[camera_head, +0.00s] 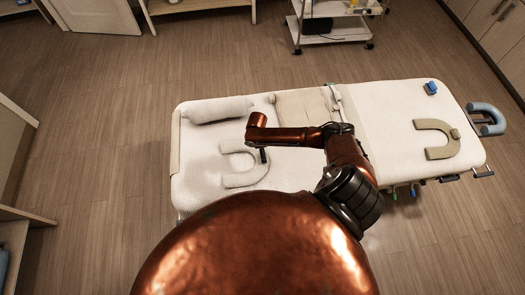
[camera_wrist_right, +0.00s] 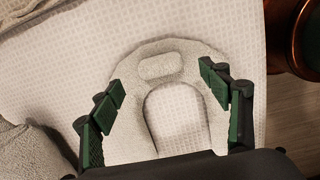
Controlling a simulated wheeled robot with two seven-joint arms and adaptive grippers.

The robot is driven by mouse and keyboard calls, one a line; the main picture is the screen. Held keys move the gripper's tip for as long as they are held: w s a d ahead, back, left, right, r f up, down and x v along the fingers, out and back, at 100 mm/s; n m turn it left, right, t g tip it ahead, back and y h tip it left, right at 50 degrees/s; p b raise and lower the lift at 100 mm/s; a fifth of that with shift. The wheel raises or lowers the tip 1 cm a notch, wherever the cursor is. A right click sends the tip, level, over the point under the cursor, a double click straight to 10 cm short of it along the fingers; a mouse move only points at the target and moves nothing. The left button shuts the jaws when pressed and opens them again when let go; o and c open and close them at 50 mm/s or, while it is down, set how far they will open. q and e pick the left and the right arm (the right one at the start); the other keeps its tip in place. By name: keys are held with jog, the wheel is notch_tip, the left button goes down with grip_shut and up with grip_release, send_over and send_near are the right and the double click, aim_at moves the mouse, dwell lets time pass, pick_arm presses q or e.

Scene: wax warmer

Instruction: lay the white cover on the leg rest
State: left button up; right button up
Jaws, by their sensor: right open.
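The white U-shaped cover (camera_head: 240,178) lies flat on the left part of the bed; in the right wrist view it fills the middle, its curved end (camera_wrist_right: 165,48) uppermost. My right gripper (camera_head: 264,156) points down over the cover's right part. In the right wrist view my gripper's green-padded fingers (camera_wrist_right: 162,78) are wide apart, one over each side of the cover, with nothing gripped between them. I cannot tell whether they touch it. A pale bolster (camera_head: 218,109), perhaps the leg rest, lies at the bed's far left edge. My left gripper is not in view.
The white bed (camera_head: 390,108) spans the middle. A folded beige cloth (camera_head: 300,107) lies behind my right arm. A beige U-shaped piece (camera_head: 420,124) and a blue item (camera_head: 431,88) lie at the right. A blue headrest (camera_head: 488,110) juts past the end. A trolley (camera_head: 330,36) stands behind.

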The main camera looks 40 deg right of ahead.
jog(key=shift+a+r+p, duration=0.1)
jog(key=shift+r+p, duration=1.25)
jog(key=shift+r, duration=0.15)
jog(key=shift+r, duration=0.15)
notch_tip(320, 180, up, 12)
jog(key=shift+w+a+f, duration=0.2)
jog(key=shift+w+a, duration=0.1)
jog(key=shift+a, duration=0.15)
